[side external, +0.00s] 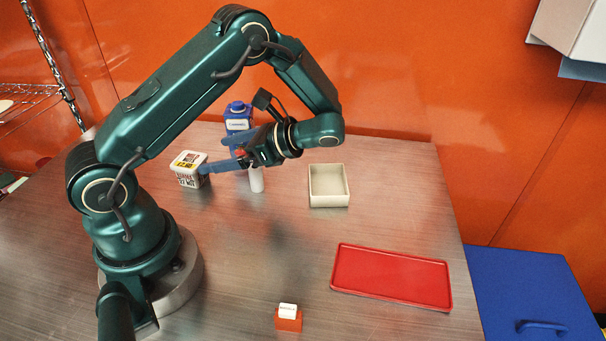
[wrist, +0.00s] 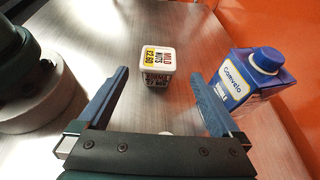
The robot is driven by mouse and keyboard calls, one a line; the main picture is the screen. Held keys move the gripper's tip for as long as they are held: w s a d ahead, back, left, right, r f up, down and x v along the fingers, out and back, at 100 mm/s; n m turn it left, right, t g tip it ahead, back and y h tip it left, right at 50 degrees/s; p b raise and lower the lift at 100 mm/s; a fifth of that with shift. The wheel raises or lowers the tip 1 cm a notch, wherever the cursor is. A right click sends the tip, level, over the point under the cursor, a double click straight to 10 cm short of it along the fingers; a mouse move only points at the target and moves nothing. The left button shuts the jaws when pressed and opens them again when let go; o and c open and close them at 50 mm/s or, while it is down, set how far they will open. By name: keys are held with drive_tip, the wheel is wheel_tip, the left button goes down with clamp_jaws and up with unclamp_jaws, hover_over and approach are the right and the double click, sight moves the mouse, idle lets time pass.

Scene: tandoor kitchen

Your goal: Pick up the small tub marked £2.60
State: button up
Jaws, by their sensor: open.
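The small tub (side external: 188,169) is white with dark print and a yellow label on its lid. It stands upright on the table at the left of the blue carton in the side view. In the wrist view the tub (wrist: 157,65) shows "£2.60" and "MILD NUTS" on its lid. It lies ahead of my gripper, roughly centred between the fingers. My gripper (side external: 222,154) is open, with its blue fingers pointing toward the tub. In the wrist view my gripper (wrist: 158,92) has nothing between its fingertips. I cannot tell whether a fingertip touches the tub in the side view.
A blue carton (side external: 238,122) stands close behind my gripper; the carton (wrist: 245,82) is near the right finger. A white cylindrical item (side external: 256,181) stands below my gripper. A cream box (side external: 329,204), a red tray (side external: 391,275) and a small red holder with a white card (side external: 288,319) are farther off.

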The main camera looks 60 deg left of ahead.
sight(179, 164)
drive_tip(key=x, duration=1.2)
drive_tip(key=shift+s+d, duration=0.1)
drive_tip(key=shift+s, duration=0.15)
drive_tip(key=c, duration=1.4)
drive_tip(key=shift+r, duration=0.2)
